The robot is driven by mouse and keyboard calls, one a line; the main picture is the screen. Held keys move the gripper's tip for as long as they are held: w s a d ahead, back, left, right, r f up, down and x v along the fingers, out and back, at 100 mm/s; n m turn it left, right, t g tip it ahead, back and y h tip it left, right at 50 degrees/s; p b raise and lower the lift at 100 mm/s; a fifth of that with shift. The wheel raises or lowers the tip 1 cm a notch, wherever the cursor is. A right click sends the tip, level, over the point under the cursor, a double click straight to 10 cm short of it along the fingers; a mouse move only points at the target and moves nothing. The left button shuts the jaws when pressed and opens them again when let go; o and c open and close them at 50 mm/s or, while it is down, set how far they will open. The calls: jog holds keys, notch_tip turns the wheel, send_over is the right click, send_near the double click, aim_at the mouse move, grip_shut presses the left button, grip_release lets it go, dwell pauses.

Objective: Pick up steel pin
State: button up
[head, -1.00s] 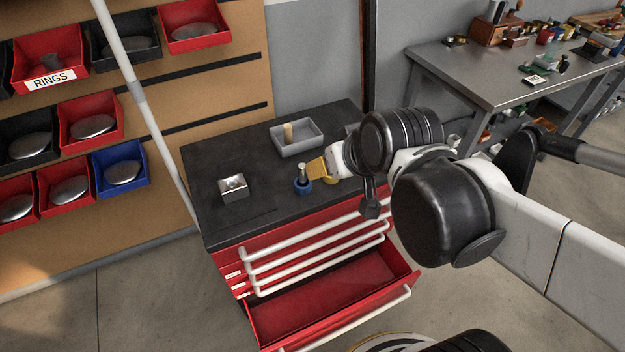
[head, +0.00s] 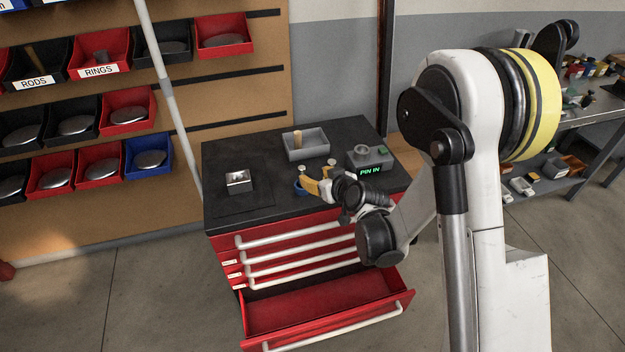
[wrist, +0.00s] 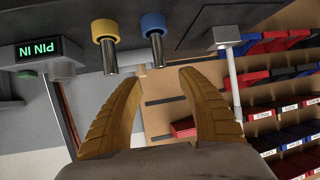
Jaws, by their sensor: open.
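Two steel pins stand upright in collars on the dark cabinet top; I cannot tell which one the task means. In the wrist view, which is upside down, one steel pin (wrist: 157,51) stands in a blue collar (wrist: 153,24) and the other pin (wrist: 111,62) in a yellow collar (wrist: 105,28). My gripper (wrist: 162,74) is open and empty. The blue collar's pin appears between its fingertips, with no contact visible.
A grey tray (head: 308,152) with a wooden peg stands behind. A grey box with a lit "PIN IN" display (head: 371,170) is to the right, a metal block (head: 238,182) to the left. A red drawer (head: 320,306) hangs open below. A thin white pole (head: 167,85) stands at left.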

aim_at(304, 171)
jog(key=b+x, duration=0.4)
jog(key=x, duration=0.6)
jog(key=shift+w+f, duration=0.15)
jog(key=shift+f, duration=0.1)
jog(key=shift+w+a, duration=0.15)
jog(key=shift+w, duration=0.05)
grip_shut()
